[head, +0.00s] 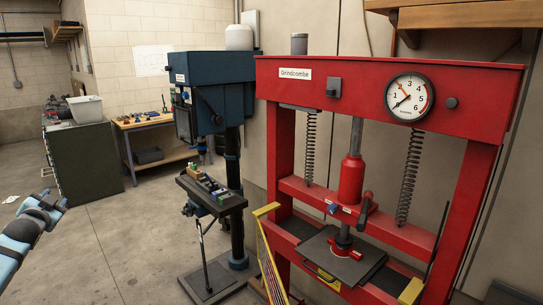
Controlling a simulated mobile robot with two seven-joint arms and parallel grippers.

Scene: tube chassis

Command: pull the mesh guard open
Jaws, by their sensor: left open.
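The red press (390,80) stands at the right, with a round gauge and a central ram. A yellow-framed panel (268,252), which looks like the mesh guard, stands at the press's lower left. I see it nearly edge-on, angled out from the left post, and its lower end is cut off by the picture edge. The press's middle shows uncovered. My left gripper (55,201) is at the far left edge, open and empty, well away from the guard and touching nothing. My right gripper is out of view.
A blue drill press (212,95) with a dark table (212,195) stands left of the red press. A green cabinet (85,160) and a wooden bench (150,122) are behind. The concrete floor (110,250) between my left arm and the drill press is clear.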

